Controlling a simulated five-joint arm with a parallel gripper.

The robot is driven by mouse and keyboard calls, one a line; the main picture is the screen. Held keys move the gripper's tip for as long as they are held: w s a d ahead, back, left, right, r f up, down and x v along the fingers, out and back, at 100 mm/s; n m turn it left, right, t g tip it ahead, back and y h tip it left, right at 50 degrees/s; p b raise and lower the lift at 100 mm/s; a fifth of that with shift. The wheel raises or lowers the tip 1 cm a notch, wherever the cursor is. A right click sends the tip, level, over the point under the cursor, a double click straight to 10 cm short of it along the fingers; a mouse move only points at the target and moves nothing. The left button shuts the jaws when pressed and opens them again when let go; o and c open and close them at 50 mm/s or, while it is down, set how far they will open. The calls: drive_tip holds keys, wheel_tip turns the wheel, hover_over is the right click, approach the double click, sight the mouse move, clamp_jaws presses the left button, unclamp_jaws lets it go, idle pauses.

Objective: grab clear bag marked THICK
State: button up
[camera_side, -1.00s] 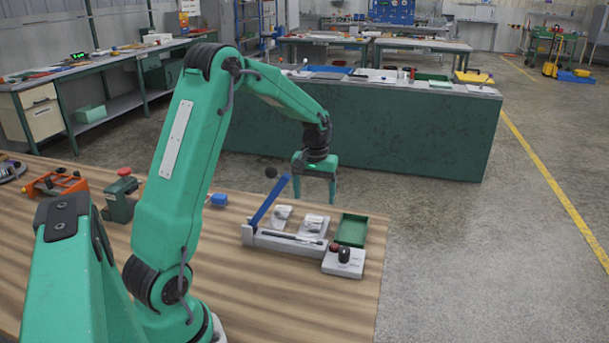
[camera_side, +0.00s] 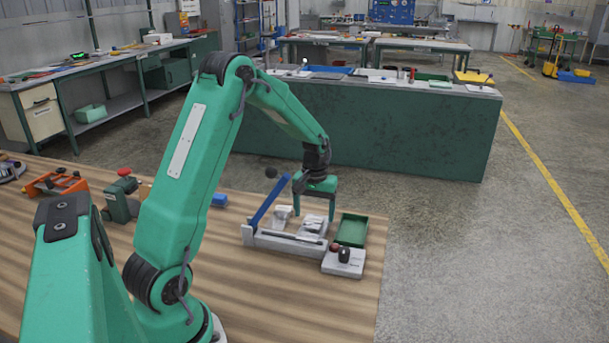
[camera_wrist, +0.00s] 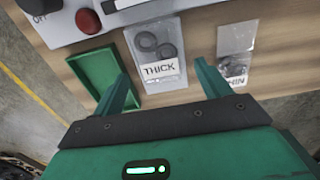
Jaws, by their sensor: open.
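The clear bag marked THICK (camera_wrist: 158,46) lies flat on the wooden table in the wrist view, with dark rings inside and a white label. It also shows in the side view (camera_side: 312,225), just left of the green tray. My gripper (camera_wrist: 161,70) is open and empty, pointing down above the bag; in the wrist view the bag appears between the two fingers. In the side view my gripper (camera_side: 314,215) hangs low over the bags. A second clear bag (camera_wrist: 236,45) lies to the right in the wrist view, its label partly hidden and reading "HIN".
A green tray (camera_wrist: 92,68) lies close beside the THICK bag. A grey box with a red button (camera_wrist: 88,21) and black knob is near it. A grey sealer with a raised blue arm (camera_side: 268,201) stands by the bags. The table front is clear.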

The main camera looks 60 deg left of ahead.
drive_tip(key=shift+f, duration=1.05)
drive_tip(key=shift+c, duration=0.3)
drive_tip(key=c, duration=1.1)
drive_tip(key=shift+r, duration=0.1)
drive_tip(key=shift+r, duration=0.45)
wheel_tip(320, 180, up, 3)
drive_tip(key=shift+r, duration=0.15)
drive_tip(key=d+r, duration=0.6)
drive_tip(key=d, duration=0.5)
drive_tip(key=shift+s+d+r, duration=0.3)
drive_tip(key=shift+s+r, duration=0.05)
drive_tip(key=shift+s, duration=0.1)
